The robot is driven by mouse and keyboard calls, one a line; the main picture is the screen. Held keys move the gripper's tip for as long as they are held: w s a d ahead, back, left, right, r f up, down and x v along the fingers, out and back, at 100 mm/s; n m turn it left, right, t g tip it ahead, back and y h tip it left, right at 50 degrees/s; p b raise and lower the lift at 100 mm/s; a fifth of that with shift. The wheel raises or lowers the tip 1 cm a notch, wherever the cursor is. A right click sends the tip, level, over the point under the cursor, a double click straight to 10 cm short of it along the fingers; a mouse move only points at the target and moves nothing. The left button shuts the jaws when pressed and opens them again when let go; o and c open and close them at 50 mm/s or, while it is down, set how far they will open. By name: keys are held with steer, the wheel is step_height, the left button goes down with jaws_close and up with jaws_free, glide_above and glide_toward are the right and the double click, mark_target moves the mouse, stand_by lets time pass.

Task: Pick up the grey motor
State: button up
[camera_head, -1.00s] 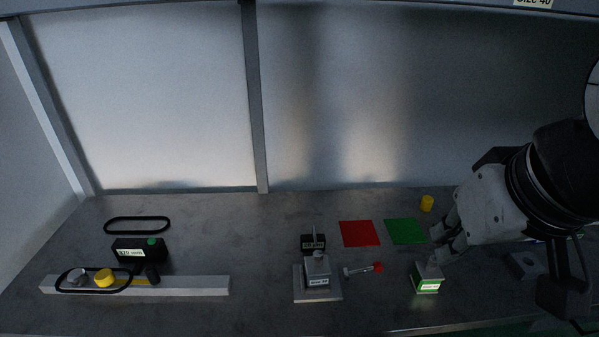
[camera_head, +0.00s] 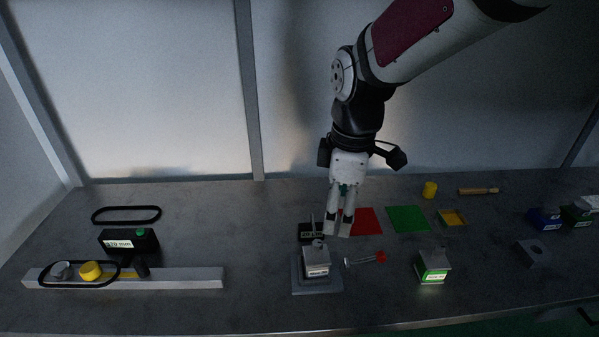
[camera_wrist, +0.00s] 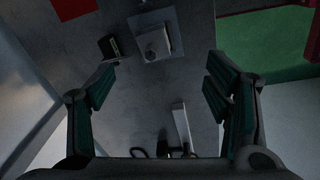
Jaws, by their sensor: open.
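A grey block with a round knob on top and a white label, which looks like the grey motor (camera_head: 316,261), sits on a flat grey plate (camera_head: 333,287) near the front middle of the bench. The label is too small to read. My gripper (camera_head: 339,226) points down, open and empty, above and slightly behind the block. In the wrist view the block (camera_wrist: 156,43) and its plate (camera_wrist: 179,43) show near the top, between and beyond the open fingers of my gripper (camera_wrist: 162,62).
A black box (camera_head: 306,232) stands just behind the block. A red-ended tool (camera_head: 364,259) and a green-labelled grey-topped block (camera_head: 433,268) lie to the right. Red (camera_head: 367,221) and green (camera_head: 408,219) squares lie behind. A belt-and-pulley rail (camera_head: 190,278) is at left.

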mark_target(318, 244)
steer(key=w+a+f+n, duration=0.1)
steer(key=f, duration=0.1)
steer(key=w+a+f+n, duration=0.1)
steer(key=f, duration=0.1)
steer(key=w+a+f+n+g, duration=0.1)
steer(key=f, duration=0.1)
steer(key=shift+w+f+n+b, duration=0.1)
steer(key=shift+f+n+b, duration=0.05)
steer(key=shift+n+b, duration=0.2)
step_height(318, 244, down, 8)
steer(key=shift+f+p, duration=0.1)
steer(key=shift+p, duration=0.25)
steer(key=shift+w+f+p, duration=0.15)
steer(key=shift+f+p, duration=0.1)
steer(key=shift+f, duration=1.15)
steer(key=shift+w+f+p, duration=0.15)
steer(key=shift+f+p, duration=0.1)
steer(key=shift+f, duration=1.1)
jaws_close()
